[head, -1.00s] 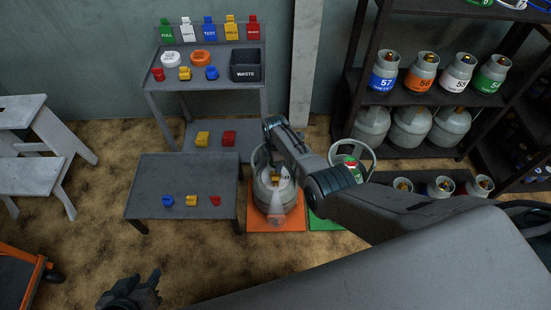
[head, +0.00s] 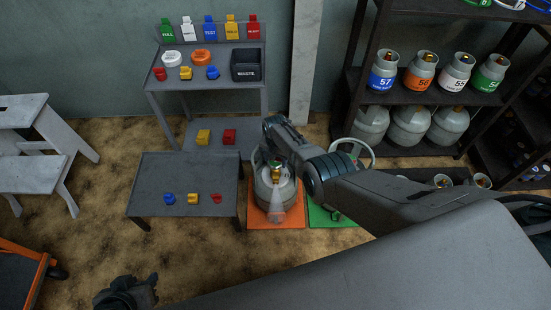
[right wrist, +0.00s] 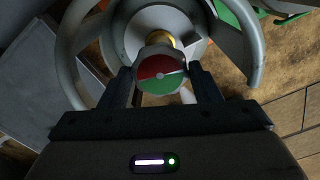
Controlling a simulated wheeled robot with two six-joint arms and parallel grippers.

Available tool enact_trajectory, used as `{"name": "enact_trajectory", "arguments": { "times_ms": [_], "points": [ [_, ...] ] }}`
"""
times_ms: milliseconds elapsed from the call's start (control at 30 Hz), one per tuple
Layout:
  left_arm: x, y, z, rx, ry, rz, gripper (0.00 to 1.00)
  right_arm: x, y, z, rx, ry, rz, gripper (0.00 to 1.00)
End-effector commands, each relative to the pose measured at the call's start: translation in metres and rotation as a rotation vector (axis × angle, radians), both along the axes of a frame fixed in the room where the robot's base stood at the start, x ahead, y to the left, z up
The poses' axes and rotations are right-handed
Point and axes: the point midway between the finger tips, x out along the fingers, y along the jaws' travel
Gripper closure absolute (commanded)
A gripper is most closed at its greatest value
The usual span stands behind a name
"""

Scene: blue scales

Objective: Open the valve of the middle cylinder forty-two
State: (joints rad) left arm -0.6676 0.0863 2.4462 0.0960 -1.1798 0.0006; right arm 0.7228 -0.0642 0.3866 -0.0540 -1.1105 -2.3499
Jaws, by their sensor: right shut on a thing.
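In the right wrist view, my right gripper (right wrist: 163,88) is shut on a round valve knob (right wrist: 160,74), half red and half green, above a brass neck. A grey ring collar (right wrist: 76,50) surrounds it. In the head view, a grey cylinder (head: 264,196) stands on an orange mat, with green over brass at its top (head: 277,166). Beside it, another cylinder's collar (head: 372,150) rises by a green mat (head: 322,216). My right forearm hides much of both, and no number is legible. My left gripper (head: 135,288) is low at the left, away from the cylinders; its jaws are unclear.
A low grey table (head: 180,176) with small blue, yellow and red pieces stands left of the mats. Dark shelves (head: 400,98) of cylinders fill the right. Bare floor (head: 210,255) lies in front.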

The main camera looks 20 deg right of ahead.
Motion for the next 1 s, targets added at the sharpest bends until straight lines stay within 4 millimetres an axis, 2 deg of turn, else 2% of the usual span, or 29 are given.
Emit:
{"name": "enact_trajectory", "arguments": {
  "times_ms": [300, 833, 867, 933, 967, 1000],
  "points": [
    [0.0018, 0.0015, 0.0022, 0.008, 0.007, -0.002, 0.64, -0.0001, 0.0012, 0.0002, 0.002, 0.001, 0.117, 0.66],
    [0.0022, 0.0026, 0.0027, 0.012, 0.007, -0.005, 0.64, -0.0004, 0.0013, -0.0001, 0.002, 0.001, 0.137, 0.66],
    [0.0015, 0.0025, 0.0024, 0.011, 0.008, -0.005, 0.64, -0.0004, 0.0013, -0.0001, 0.002, 0.001, 0.137, 0.39],
    [0.0002, 0.0021, 0.0017, 0.010, 0.011, -0.004, 0.64, -0.0004, 0.0013, -0.0001, 0.002, 0.001, 0.137, 0.25],
    [-0.0005, 0.0020, 0.0014, 0.009, 0.012, -0.003, 0.64, -0.0004, 0.0011, -0.0001, 0.002, 0.001, 0.137, 0.21],
    [-0.0013, 0.0017, 0.0009, 0.009, 0.014, -0.003, 0.64, -0.0003, 0.0010, -0.0001, 0.002, 0.001, 0.137, 0.21]
  ]
}}
